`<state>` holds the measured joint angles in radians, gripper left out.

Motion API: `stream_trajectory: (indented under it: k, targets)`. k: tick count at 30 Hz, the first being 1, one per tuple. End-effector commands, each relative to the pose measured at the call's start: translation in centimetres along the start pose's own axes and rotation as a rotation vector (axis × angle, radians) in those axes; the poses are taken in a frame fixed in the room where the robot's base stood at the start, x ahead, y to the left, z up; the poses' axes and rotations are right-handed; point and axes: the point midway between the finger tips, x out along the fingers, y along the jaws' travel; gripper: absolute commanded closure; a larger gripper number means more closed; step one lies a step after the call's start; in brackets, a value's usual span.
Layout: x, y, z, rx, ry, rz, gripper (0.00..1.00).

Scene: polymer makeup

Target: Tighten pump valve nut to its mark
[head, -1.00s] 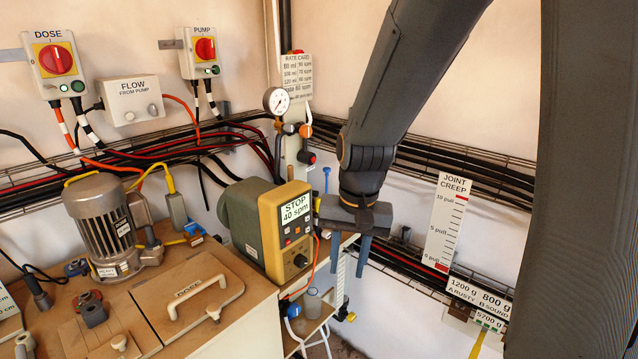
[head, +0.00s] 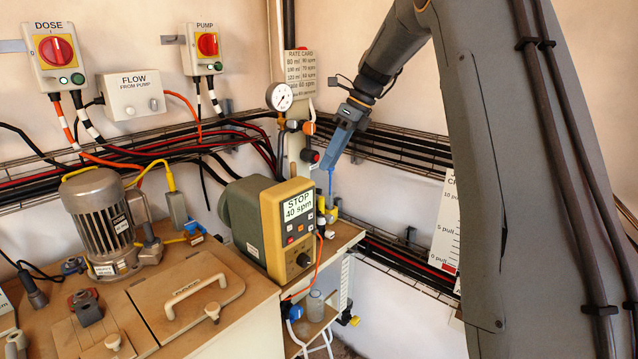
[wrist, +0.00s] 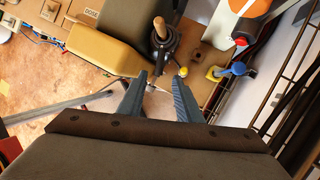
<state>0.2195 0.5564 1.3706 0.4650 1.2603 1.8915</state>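The pump (head: 275,225) stands at the counter's right end, with a grey-green motor body and a yellow front reading STOP 40 spm. It also shows in the wrist view as a yellow block (wrist: 105,47). Small yellow fittings (head: 328,209) sit at its far right side. My gripper (head: 330,163) is above and behind them, pointing down. In the wrist view my gripper (wrist: 160,76) is open and empty. A dark upright fitting with a tan top (wrist: 160,38) lies beyond the fingertips, with a small yellow knob (wrist: 183,72) beside it. I cannot make out the nut or its mark.
A pressure gauge (head: 279,97) and a rate card (head: 300,68) are on the wall close to my gripper. Wire cable trays (head: 410,150) run along the wall. The motor (head: 100,218) is at left.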

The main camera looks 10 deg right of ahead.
Motion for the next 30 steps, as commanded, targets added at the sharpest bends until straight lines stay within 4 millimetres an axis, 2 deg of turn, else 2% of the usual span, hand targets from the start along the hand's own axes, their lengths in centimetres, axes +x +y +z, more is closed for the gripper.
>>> stream_trajectory:
  k: [9, 15, 26, 30]
  targets:
    - [4.5, 0.1, 0.0, 0.001, 0.001, 0.003, 0.68]
    - [6.8, 0.1, 0.0, 0.000, 0.001, 0.001, 0.68]
    - [7.5, 0.0, 0.0, -0.001, 0.001, -0.001, 0.68]
    - [7.5, 0.0, 0.0, -0.001, 0.001, -0.001, 0.88]
